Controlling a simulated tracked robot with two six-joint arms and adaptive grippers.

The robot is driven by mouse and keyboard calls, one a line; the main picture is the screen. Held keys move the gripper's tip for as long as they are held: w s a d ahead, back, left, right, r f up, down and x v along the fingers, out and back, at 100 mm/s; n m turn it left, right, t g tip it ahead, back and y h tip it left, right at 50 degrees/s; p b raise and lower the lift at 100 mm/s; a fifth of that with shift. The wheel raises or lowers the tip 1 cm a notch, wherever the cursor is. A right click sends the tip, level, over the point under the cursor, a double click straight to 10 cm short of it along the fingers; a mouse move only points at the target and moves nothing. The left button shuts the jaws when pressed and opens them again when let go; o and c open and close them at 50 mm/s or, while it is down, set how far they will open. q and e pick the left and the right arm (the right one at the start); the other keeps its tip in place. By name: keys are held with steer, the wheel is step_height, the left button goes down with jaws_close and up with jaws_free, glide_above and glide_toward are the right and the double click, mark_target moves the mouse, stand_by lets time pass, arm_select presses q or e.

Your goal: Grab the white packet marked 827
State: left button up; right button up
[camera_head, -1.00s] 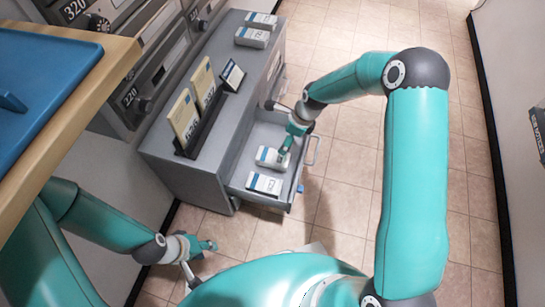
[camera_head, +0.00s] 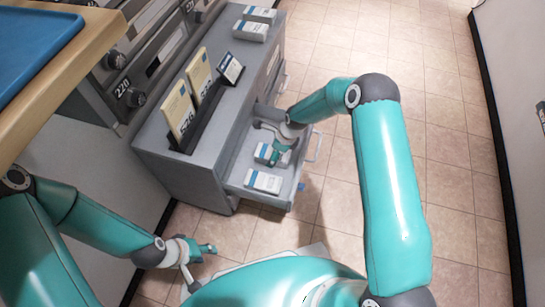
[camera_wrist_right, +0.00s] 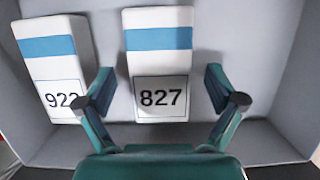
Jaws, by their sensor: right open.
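The white packet marked 827 (camera_wrist_right: 160,64) has a blue band and lies in the open drawer, in the middle of the right wrist view. In the head view the packet (camera_head: 264,152) is partly hidden by my right gripper (camera_head: 283,150), which is inside the drawer. In the wrist view my right gripper (camera_wrist_right: 158,90) is open, one finger on each side of the packet's lower part, with gaps visible on both sides. A similar packet marked 922 (camera_wrist_right: 54,66) lies to its left. My left gripper (camera_head: 203,249) hangs low at the left; its finger opening is unclear.
The grey drawer (camera_head: 284,199) stands out from a grey cabinet (camera_head: 180,178), its walls close around my right gripper. A file holder with yellow envelopes (camera_head: 180,110) and two white packets (camera_head: 250,31) stand on top. Tiled floor (camera_head: 345,180) is open at right.

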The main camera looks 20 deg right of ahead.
steer(key=shift+f, duration=0.1)
steer(key=c, duration=1.3)
